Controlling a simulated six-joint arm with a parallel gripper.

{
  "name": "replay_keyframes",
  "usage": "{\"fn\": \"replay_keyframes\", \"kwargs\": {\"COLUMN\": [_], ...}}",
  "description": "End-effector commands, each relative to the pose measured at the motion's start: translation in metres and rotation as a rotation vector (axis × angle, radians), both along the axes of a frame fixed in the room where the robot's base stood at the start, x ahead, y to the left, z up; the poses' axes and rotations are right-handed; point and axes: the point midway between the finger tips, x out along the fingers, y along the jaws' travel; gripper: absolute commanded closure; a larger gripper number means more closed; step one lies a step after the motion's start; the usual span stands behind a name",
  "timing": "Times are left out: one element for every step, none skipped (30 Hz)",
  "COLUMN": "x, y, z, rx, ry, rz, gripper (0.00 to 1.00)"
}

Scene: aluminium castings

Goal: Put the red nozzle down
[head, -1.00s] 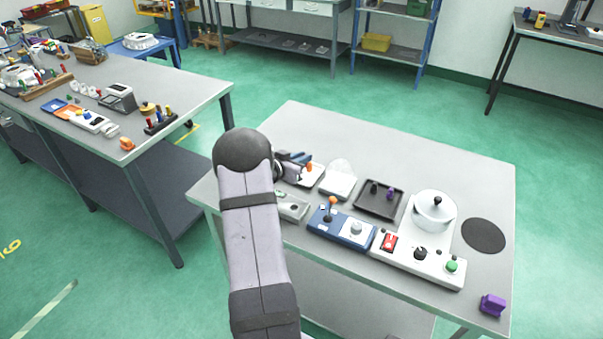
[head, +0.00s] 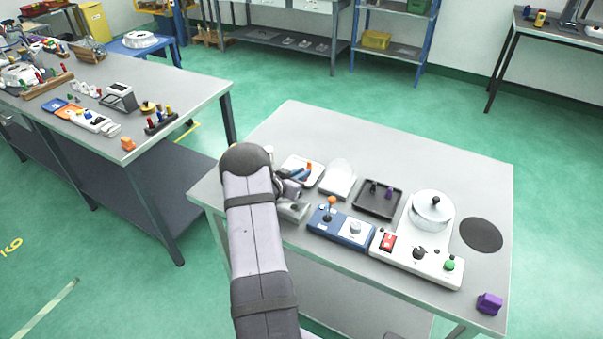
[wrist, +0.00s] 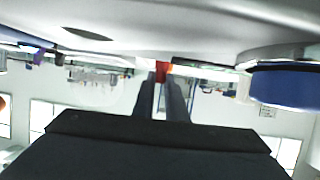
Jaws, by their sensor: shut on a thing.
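My gripper (wrist: 163,88) is shut on the red nozzle (wrist: 162,70), a small red piece between the fingertips in the wrist view. That view appears upside down, with the grey table top along its upper edge. The red nozzle seems close to the table surface, but I cannot tell whether it touches. In the head view my gripper (head: 290,185) is low over the left part of the table (head: 330,125), partly behind my own arm. The red nozzle cannot be made out there.
Beside my gripper are a white tray (head: 316,181) with an orange piece and a blue control box (head: 341,229). Further right are a black tray (head: 378,210), a white lidded pot (head: 432,213), a dark disc (head: 482,235) and a purple block (head: 489,303). The table's back is clear.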

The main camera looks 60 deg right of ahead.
Motion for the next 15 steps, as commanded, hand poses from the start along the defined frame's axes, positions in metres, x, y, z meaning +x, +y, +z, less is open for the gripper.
{"fn": "replay_keyframes", "kwargs": {"x": [0.0001, 0.0001, 0.0001, 0.0001, 0.0000, 0.0000, 0.0000, 0.0000, 0.0000, 0.0001, 0.0001, 0.0000, 0.0001, 0.0000, 0.0001], "y": [-0.0001, -0.0001, 0.0000, 0.0000, 0.0000, 0.0000, 0.0000, 0.0000, -0.0001, 0.0000, 0.0000, 0.0000, -0.0001, 0.0000, 0.0000], "z": [0.0003, 0.0003, 0.0003, 0.0001, -0.0004, -0.0016, -0.0026, -0.0037, -0.0038, -0.0029, -0.0028, -0.0028, -0.0027, -0.0027, -0.0027], "rx": [-0.001, 0.000, 0.000, 0.000, 0.000, 0.000, 0.000, 0.000, 0.000, 0.000, 0.000, 0.000, 0.000, 0.000, 0.000], "ry": [0.000, 0.000, 0.000, 0.000, 0.000, 0.000, 0.000, 0.000, 0.000, 0.000, 0.000, 0.000, 0.000, 0.000, 0.000], "rz": [0.000, 0.000, 0.000, 0.000, 0.000, 0.000, 0.000, 0.000, 0.000, 0.000, 0.000, 0.000, 0.000, 0.000, 0.000], "gripper": [1.00, 1.00, 1.00, 1.00, 1.00, 1.00, 1.00, 1.00, 0.86, 0.79, 0.71, 0.69, 0.69, 0.69, 0.69]}}
